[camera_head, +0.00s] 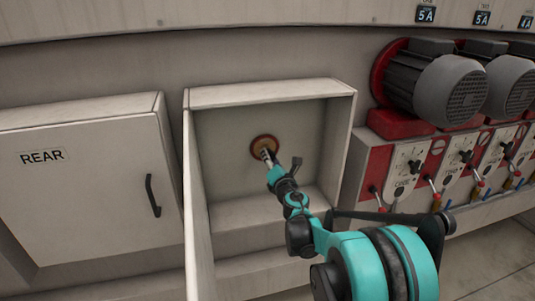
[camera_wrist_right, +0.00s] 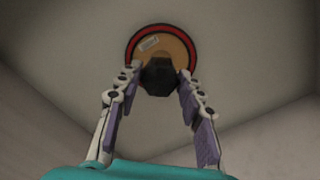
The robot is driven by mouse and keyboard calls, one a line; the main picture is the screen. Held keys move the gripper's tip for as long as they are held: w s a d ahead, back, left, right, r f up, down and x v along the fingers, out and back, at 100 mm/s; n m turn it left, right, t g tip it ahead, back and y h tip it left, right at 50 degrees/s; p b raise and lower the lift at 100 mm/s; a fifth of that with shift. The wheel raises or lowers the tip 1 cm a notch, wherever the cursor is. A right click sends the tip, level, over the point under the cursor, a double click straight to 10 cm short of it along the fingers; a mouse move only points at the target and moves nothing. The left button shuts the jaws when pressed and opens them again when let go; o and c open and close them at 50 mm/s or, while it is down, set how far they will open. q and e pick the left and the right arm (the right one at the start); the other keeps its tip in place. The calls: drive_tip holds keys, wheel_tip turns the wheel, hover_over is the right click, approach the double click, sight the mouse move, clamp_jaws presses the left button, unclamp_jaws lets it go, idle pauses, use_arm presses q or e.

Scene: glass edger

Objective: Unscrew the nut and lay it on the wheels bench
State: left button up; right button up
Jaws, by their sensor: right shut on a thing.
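The nut (camera_wrist_right: 159,76) is a dark, faceted piece in the right wrist view, at the centre of an orange-brown wheel (camera_wrist_right: 178,46) with a red rim and a small pale label. The wheel also shows in the head view (camera_head: 256,142) on the back wall of an open box. My right gripper (camera_wrist_right: 160,78) is shut on the nut, one finger on each side of it. In the head view my right gripper (camera_head: 268,156) reaches into the box and covers the nut. My left gripper is in neither view. No wheels bench can be made out.
The open box (camera_head: 271,93) has side walls and a lower ledge around my right arm. A closed door marked REAR (camera_head: 85,180) with a black handle (camera_head: 152,196) stands at left. Grey motors (camera_head: 450,88) and a red panel with levers (camera_head: 377,165) stand at right.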

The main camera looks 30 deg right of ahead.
drive_tip(key=n, duration=2)
drive_tip(key=shift+n, duration=0.3)
drive_tip(key=o, duration=1.1)
